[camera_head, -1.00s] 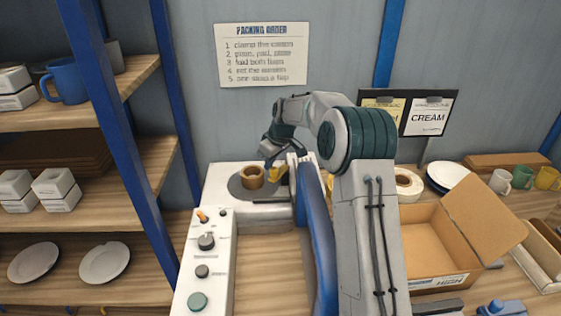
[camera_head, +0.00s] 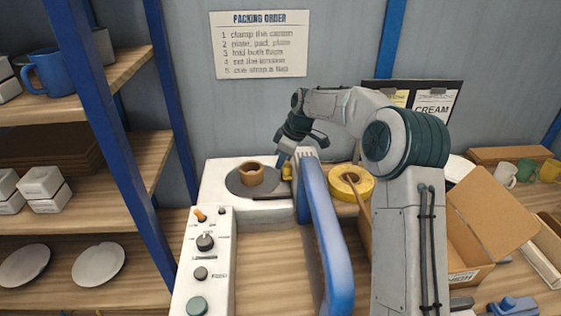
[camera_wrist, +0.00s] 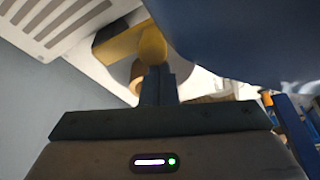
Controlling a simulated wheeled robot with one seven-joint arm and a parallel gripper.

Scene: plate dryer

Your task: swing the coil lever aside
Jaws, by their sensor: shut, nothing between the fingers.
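The coil lever (camera_head: 287,172) is a small yellow piece on the white machine top (camera_head: 222,170), just right of the tan coil ring (camera_head: 251,173) and apart from it. In the wrist view the yellow lever (camera_wrist: 122,44) has a rounded end directly before my fingertips. My gripper (camera_head: 284,158) is shut, its fingers pointing down at the lever. In the wrist view my shut gripper (camera_wrist: 157,70) overlaps the lever's rounded end and seems to touch it, with nothing held. The tan ring is partly hidden behind the lever there.
A long blue arm (camera_head: 325,225) rises close to the right of the lever and fills the upper right of the wrist view. A control panel (camera_head: 205,262) stands at front left. A yellow tape roll (camera_head: 351,183) and an open carton (camera_head: 490,215) are to the right.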

